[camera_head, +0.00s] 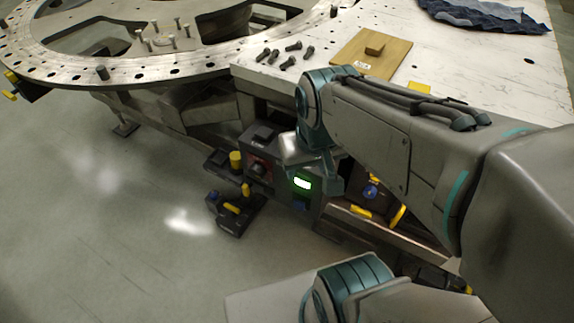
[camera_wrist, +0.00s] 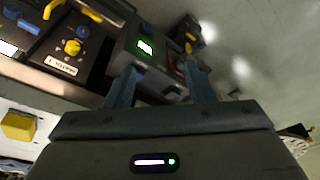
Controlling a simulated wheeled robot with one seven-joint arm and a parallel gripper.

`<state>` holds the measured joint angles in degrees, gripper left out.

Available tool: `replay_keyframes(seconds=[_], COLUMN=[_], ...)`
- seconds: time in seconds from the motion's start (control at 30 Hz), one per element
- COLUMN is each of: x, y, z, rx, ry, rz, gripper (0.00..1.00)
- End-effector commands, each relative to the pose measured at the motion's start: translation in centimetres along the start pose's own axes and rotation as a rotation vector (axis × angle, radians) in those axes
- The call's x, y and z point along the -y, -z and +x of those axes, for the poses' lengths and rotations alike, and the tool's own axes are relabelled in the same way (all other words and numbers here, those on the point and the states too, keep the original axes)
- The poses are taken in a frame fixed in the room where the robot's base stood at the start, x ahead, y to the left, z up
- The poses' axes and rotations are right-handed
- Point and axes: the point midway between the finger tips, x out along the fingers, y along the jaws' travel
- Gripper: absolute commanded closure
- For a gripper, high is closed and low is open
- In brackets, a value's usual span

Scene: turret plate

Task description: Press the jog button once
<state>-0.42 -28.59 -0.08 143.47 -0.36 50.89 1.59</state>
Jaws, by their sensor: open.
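The dark control box (camera_head: 280,190) stands under the table edge. It bears a lit green display (camera_head: 303,183), a blue part (camera_head: 300,204) below the display and a dark red panel (camera_head: 259,169) to its left. I cannot read which control is the jog button. In the wrist view the green display (camera_wrist: 145,47) and the box show just beyond my gripper (camera_wrist: 160,70). My gripper is open, its two teal fingers apart with nothing held between them. The fingers look close to the box face; I cannot tell whether they touch it. My arm hides part of the box in the head view.
The round turret plate (camera_head: 190,62) is at upper left. Several bolts (camera_head: 293,46) and a wooden board (camera_head: 368,55) lie on the table (camera_head: 470,60). A dark unit with yellow parts (camera_head: 234,212) juts out left of the box. The floor (camera_head: 90,220) at left is clear.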

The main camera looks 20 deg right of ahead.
Motion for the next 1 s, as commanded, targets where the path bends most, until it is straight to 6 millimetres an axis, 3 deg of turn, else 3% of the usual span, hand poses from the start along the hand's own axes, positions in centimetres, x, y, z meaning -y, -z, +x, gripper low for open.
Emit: replay_keyframes(seconds=[0.03, 0.17, 1.0], x=[0.00, 0.00, 0.00], y=[0.00, 0.00, 0.00], z=[0.00, 0.00, 0.00], rx=[0.000, 0.000, 0.000], ry=[0.000, 0.000, 0.000], rz=[0.000, 0.000, 0.000], gripper=[0.65, 1.00, 1.00])
